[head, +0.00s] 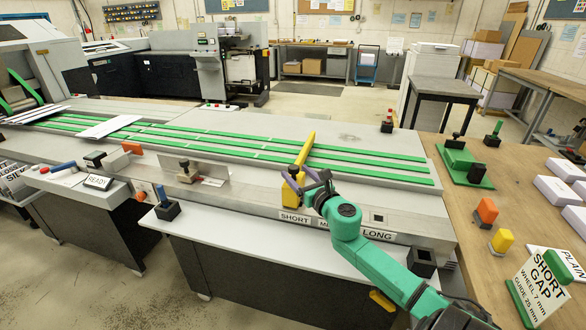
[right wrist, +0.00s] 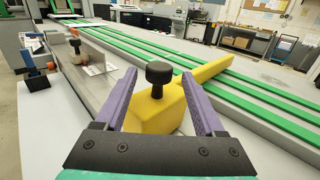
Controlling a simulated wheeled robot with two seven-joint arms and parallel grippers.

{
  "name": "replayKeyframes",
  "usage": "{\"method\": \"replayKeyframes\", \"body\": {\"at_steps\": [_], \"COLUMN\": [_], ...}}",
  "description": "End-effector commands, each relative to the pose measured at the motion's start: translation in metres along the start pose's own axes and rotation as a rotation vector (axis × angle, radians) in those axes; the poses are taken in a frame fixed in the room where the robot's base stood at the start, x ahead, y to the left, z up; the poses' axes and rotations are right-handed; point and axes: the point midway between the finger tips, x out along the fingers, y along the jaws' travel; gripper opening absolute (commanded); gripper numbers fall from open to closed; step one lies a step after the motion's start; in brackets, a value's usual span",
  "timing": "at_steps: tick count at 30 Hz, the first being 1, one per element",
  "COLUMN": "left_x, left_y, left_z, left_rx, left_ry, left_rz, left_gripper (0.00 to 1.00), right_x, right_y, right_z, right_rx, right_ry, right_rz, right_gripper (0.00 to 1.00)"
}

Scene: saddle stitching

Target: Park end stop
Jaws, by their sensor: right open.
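The yellow end stop (head: 304,154) is a long bar with a block and a black knob at its near end. It lies across the green strips (head: 365,164) of the machine bed, with its block near the SHORT label (head: 295,217). My right gripper (head: 305,184) is over the near end. In the right wrist view, its two purple fingers are open on either side of the yellow block (right wrist: 153,112) and the black knob (right wrist: 160,73). I cannot tell whether they touch it. A LONG label (head: 378,234) is further right along the front edge. My left gripper is not in view.
A wooden table (head: 463,210) on the right holds a green fixture (head: 462,166), orange and yellow blocks, white stacks and a SHORT GAP card (head: 540,289). The bed right of the end stop is clear.

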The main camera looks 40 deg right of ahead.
Motion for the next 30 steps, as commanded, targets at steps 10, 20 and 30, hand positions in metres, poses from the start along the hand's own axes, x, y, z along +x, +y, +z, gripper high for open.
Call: {"method": "replayKeyframes", "body": {"at_steps": [10, 20, 30], "left_x": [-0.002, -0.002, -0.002], "left_y": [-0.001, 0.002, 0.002], "left_z": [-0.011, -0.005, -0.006], "left_rx": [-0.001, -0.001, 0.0], "left_ry": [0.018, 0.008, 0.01], "left_rz": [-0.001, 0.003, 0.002], "left_gripper": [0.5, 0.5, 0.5], "right_x": [0.028, 0.027, 0.027], "right_y": [0.0, 0.0, 0.0], "right_z": [0.0, 0.0, 0.0], "right_rx": [0.0, 0.001, 0.001], "right_ry": [0.0, 0.0, 0.0], "right_rz": [0.001, 0.0, 0.0], "right_gripper": [0.71, 0.0, 0.0]}}
